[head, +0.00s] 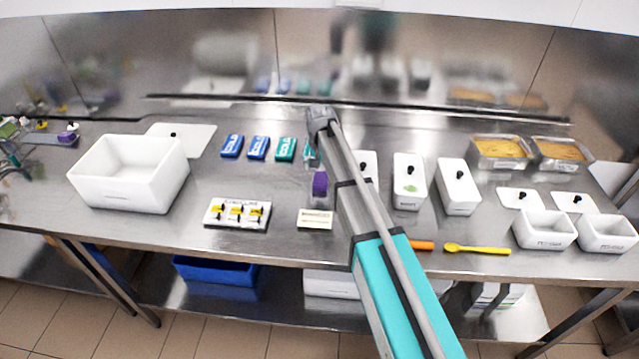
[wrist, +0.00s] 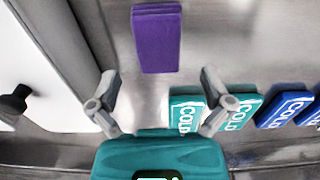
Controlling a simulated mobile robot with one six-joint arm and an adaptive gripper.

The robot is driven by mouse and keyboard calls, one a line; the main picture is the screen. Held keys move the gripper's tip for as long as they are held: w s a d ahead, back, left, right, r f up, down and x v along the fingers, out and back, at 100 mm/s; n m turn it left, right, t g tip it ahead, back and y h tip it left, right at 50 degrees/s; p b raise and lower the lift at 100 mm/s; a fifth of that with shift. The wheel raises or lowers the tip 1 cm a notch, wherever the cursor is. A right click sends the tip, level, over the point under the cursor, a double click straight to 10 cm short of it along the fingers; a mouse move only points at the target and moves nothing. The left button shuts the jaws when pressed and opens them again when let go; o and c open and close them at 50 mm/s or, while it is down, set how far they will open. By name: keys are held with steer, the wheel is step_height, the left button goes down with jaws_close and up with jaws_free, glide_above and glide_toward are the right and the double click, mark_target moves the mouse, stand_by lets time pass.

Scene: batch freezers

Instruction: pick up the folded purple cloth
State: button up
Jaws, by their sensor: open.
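The folded purple cloth (head: 320,184) lies on the steel counter, just left of my arm in the head view. In the wrist view the purple cloth (wrist: 157,40) is a small upright rectangle at the top centre, beyond the fingertips. My gripper (wrist: 160,85) is open and empty, its fingers spread wide. The cloth is in line with the gap between the fingers but not between them. In the head view my gripper (head: 309,160) is small and partly hard to make out, above and left of the cloth.
Teal cold packs (wrist: 187,112) lie beside and below my right finger, with blue packs (wrist: 285,108) farther right. A lidded white container (wrist: 38,70) stands at left. A large white tub (head: 128,180) stands far left.

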mark_target(320, 179)
steer(key=shift+f, duration=0.15)
steer(key=shift+d+f+b, duration=0.1)
steer(key=shift+f+b, duration=2.35)
steer(key=shift+b, duration=0.2)
steer(key=shift+s, duration=0.1)
steer(key=c, duration=1)
